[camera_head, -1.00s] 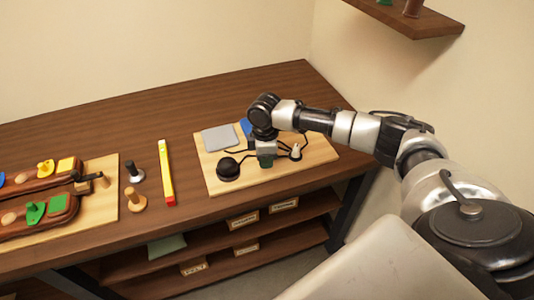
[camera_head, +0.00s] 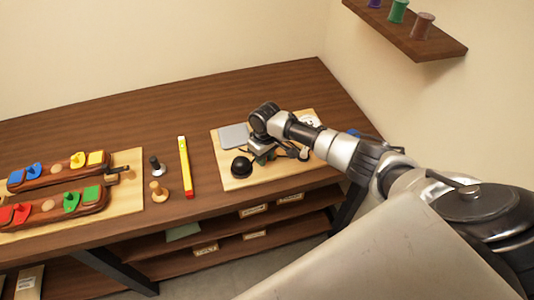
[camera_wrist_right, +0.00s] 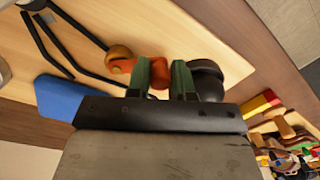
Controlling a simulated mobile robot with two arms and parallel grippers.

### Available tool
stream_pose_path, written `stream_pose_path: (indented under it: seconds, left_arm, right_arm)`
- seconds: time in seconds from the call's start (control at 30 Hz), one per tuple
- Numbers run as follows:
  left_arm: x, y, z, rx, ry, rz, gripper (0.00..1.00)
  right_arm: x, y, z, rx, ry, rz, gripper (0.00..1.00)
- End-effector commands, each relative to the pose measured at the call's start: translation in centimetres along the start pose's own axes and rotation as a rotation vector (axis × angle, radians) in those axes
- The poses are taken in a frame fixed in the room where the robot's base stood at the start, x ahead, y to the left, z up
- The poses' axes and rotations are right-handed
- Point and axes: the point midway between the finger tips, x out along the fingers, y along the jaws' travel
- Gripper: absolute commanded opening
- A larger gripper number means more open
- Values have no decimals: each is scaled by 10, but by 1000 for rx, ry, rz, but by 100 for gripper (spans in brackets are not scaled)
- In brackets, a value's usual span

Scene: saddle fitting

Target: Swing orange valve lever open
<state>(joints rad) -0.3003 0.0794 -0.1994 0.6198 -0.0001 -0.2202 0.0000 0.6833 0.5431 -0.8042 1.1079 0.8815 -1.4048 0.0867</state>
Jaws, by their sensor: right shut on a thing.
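The orange valve lever (camera_wrist_right: 122,66) shows in the right wrist view, with an orange part between my green fingertips and a brownish-orange round knob (camera_wrist_right: 119,53) beside it on the left. My right gripper (camera_wrist_right: 161,77) is shut on the lever. In the head view my right gripper (camera_head: 262,155) is tilted low over the pale wooden board (camera_head: 228,182) and hides the lever there. A black dome (camera_head: 241,167) stands on the board just left of the gripper; it also shows right of the fingers in the wrist view (camera_wrist_right: 207,82). My left gripper is not in view.
A grey plate (camera_head: 233,136) lies on the board's back left. A blue piece (camera_wrist_right: 75,100) and dark bent rods (camera_wrist_right: 65,45) show in the wrist view. Left of the board lie a yellow-red bar (camera_head: 186,165), two pegs and another board with coloured pieces. The table's back is clear.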

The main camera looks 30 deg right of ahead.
Motion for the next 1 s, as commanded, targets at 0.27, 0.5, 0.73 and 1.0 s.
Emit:
stream_pose_path:
  seconds: [0.27, 0.5, 0.73, 1.0]
  left_arm:
    - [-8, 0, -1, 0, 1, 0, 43]
    - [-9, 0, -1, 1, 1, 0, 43]
    - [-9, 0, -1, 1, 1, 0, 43]
    - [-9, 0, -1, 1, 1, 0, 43]
  right_arm:
    - [-2, -1, -6, 100, 8, -1, 0]
    - [-1, -1, -7, 124, 10, -1, 0]
    - [-2, 0, -7, 124, 11, -1, 0]
    - [-1, 0, -7, 123, 9, 0, 47]
